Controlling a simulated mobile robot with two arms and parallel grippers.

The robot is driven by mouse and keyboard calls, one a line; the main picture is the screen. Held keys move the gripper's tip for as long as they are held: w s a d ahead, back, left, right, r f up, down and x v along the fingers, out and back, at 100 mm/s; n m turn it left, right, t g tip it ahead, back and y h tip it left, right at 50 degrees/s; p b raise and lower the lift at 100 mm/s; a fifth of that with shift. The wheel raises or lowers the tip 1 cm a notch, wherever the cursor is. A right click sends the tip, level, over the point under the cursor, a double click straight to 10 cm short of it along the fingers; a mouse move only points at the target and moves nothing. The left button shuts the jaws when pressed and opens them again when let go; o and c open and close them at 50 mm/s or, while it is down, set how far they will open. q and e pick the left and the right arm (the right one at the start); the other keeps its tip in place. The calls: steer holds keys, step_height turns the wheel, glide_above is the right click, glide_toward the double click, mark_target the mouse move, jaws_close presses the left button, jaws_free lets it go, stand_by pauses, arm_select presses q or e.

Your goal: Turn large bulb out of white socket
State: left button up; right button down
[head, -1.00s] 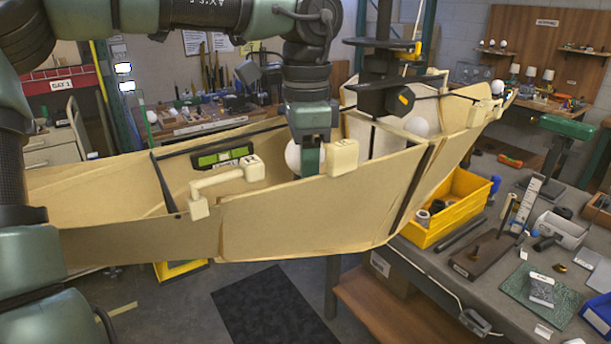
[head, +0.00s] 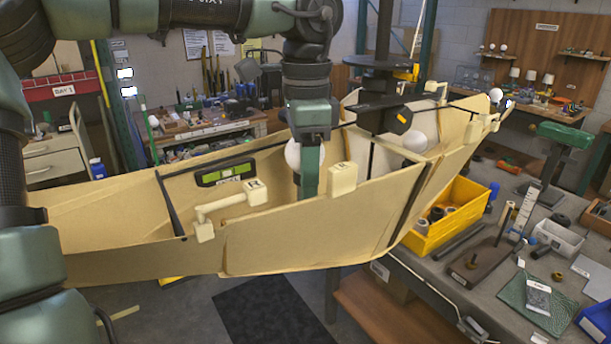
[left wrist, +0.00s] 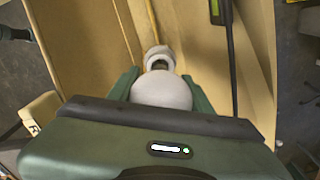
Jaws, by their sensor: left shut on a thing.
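The large white bulb (left wrist: 162,90) sits between the two green fingers of my left gripper (left wrist: 163,88) in the left wrist view. The gripper is shut on it. The white socket (left wrist: 159,55) shows just beyond the bulb, with a dark ring at its mouth. I cannot tell whether the bulb's base is still inside it. In the head view, the bulb (head: 292,153) shows beside the left gripper's finger (head: 308,172), which points down inside the tan hull. The socket is hidden there. My right gripper is not in view.
The tan hull's near wall (head: 300,225) stands in front of the gripper. A cream block (head: 342,179) and a cream handle (head: 228,207) sit at its rim. A green level (head: 226,172) lies inside. A cluttered bench with a yellow bin (head: 447,218) is at right.

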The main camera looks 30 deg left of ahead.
arm_select(q)
steer(key=shift+r, duration=0.1)
steer(key=shift+r+p, duration=1.7)
steer(key=shift+r, duration=0.25)
